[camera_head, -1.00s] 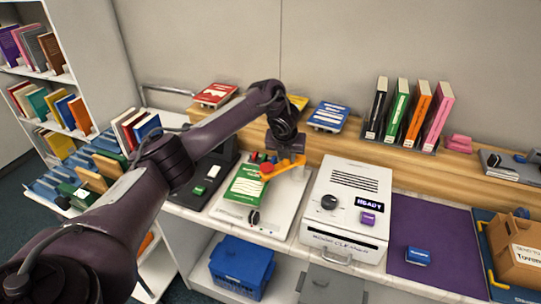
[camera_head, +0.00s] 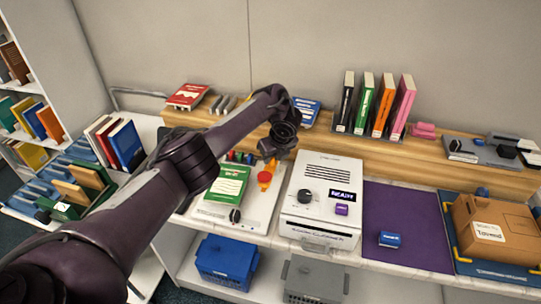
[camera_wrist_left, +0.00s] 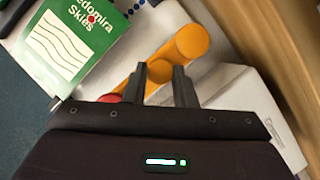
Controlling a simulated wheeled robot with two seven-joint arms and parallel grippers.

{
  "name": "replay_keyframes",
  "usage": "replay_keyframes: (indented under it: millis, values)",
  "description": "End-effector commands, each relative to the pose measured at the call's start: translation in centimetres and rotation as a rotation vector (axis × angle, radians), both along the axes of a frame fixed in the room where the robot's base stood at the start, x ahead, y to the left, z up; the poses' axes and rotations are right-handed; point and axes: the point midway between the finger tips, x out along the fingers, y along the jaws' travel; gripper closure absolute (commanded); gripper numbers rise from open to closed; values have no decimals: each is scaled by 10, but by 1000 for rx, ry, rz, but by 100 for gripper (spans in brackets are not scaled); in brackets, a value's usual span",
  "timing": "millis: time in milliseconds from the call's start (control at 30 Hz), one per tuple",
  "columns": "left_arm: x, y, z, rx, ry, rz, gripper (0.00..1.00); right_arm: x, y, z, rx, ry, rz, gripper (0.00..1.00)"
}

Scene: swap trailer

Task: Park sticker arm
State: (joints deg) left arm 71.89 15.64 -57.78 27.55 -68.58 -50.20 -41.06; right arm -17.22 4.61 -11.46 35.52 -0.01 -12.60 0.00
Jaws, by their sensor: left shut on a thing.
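The orange sticker arm (camera_head: 269,167) with a red knob (camera_head: 265,177) lies between the green book and the white machine. In the left wrist view the orange arm (camera_wrist_left: 185,45) runs diagonally behind my fingers, with a bit of the red knob (camera_wrist_left: 110,98) at their left. My left gripper (camera_wrist_left: 160,85) is shut on the sticker arm; the exact contact is partly hidden by the gripper body. In the head view, my left wrist covers the arm's far end. The green book (camera_head: 222,182) lies on the white board (camera_head: 250,214). My right gripper is not in view.
The white machine (camera_head: 318,222) with a READY label stands just right of the sticker arm. A wooden ledge (camera_head: 310,138) with upright books runs behind. A purple mat (camera_head: 420,237) holds a blue stamp-like block (camera_head: 389,239). A brown box (camera_head: 500,215) sits at far right.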

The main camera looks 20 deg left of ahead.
Motion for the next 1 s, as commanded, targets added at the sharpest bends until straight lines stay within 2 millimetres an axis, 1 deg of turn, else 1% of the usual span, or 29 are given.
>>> replay_keyframes:
  millis: [467,500,633,900,1000]
  values:
    - [1,-1,2,-2,-5,14,100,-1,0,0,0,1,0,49]
    - [1,-1,1,-2,-5,14,72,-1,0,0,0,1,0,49]
    - [1,-1,1,-1,-3,14,55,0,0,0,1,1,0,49]
    - [1,-1,1,-1,-1,12,54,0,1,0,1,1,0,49]
    - [0,-3,7,-2,-3,11,54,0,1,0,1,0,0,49]
